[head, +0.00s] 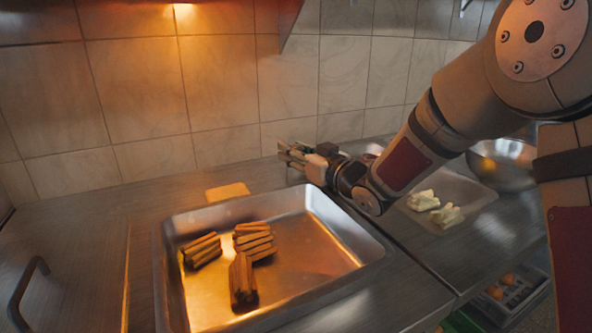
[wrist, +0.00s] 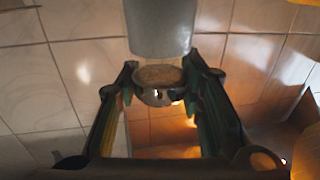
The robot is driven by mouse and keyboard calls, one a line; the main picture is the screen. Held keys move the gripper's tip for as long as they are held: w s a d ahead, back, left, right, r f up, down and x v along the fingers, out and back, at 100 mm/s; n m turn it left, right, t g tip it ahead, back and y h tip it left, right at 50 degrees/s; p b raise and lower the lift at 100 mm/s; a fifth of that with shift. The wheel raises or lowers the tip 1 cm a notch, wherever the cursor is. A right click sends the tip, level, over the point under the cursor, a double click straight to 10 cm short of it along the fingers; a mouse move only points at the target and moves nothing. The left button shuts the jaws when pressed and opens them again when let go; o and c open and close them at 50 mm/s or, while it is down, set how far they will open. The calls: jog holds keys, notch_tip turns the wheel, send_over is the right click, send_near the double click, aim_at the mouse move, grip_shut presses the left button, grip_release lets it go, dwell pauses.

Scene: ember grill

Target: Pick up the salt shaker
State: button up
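The salt shaker (wrist: 160,32) shows in the wrist view as a pale grey, see-through cylinder with a brownish round end (wrist: 160,75). It runs from the top edge of the picture down to my fingertips. My gripper (wrist: 160,78) has one finger on each side of that end. Both fingertips appear to touch it, so the gripper looks shut on the shaker. In the head view my gripper (head: 292,153) is near the back wall, above the rear of the counter. I cannot make out the shaker clearly there.
A metal tray (head: 335,225) with several stacks of brown sticks stands in front of my gripper. A yellow block (head: 228,192) lies behind it. To the right are a board (head: 478,190) with pale pieces and a metal bowl (head: 505,165). The tiled wall (head: 220,90) is close behind.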

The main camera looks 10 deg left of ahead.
grip_shut()
notch_tip(320, 180, up, 10)
jog(key=shift+r+p, duration=0.1)
jog(key=shift+p, duration=1)
jog(key=shift+o, duration=2.4)
grip_release()
grip_shut()
